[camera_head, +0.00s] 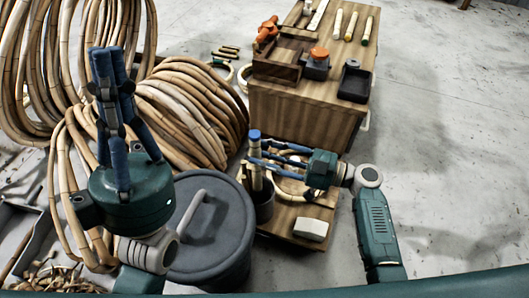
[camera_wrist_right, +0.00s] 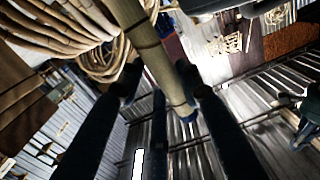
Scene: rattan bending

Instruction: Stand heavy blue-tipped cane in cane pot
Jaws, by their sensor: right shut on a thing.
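The blue-tipped cane (camera_head: 255,147) is upright, its blue end at the top, at the dark cane pot (camera_head: 262,209) in the head view. Its lower part meets the pot's mouth; whether it touches the bottom is hidden. My right gripper (camera_head: 256,158) comes in from the right and is shut on the cane's upper part. In the right wrist view the cane (camera_wrist_right: 152,50) runs between my dark fingers (camera_wrist_right: 165,88). My left gripper (camera_head: 112,62) points upward at the left, away from the pot; its finger gap is unclear.
A grey lidded bin (camera_head: 210,235) stands left of the pot. Large rattan coils (camera_head: 185,110) fill the back left. A wooden bench (camera_head: 300,107) with tools and short canes stands behind. A white block (camera_head: 311,229) lies on the low board. The floor at right is clear.

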